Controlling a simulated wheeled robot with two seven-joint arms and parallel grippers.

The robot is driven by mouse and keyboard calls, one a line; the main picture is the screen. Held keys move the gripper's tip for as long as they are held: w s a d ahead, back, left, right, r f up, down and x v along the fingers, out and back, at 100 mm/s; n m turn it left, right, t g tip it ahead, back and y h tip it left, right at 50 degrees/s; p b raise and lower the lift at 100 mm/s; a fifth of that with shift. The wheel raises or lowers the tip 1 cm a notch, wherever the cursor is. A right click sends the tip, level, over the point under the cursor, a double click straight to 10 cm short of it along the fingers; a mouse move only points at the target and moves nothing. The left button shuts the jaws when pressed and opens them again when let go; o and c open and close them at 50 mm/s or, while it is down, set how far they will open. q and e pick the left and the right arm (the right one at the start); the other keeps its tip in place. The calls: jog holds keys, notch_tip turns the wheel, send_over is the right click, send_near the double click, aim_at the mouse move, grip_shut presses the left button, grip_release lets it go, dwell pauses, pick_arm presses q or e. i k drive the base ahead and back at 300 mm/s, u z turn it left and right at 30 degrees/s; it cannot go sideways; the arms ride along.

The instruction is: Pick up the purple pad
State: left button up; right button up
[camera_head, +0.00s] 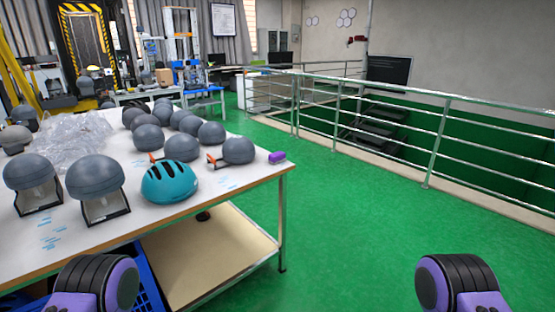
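The purple pad (277,157) is a small purple block. It lies near the right edge of the white table (215,187), just right of a grey rounded headform with an orange part at its base. Two purple and black parts of my arms show at the bottom of the head view, one on the left and one on the right. Both are well short of the pad, and neither gripper's fingers show.
A teal helmet (170,181) and several grey headforms (95,173) crowd the table, with clear plastic wrap (72,143) behind. A blue crate (150,285) is beneath. Green floor (345,215) is clear right of the table, up to a metal railing (437,145).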

aim_at(279, 157)
jog(key=z, duration=0.25)
jog(key=i, duration=0.4)
jog(key=z, duration=0.6)
jog(key=i, duration=2)
jog(key=u, duration=1.5)
jog(key=i, duration=0.7)
jog(key=u, duration=0.7)
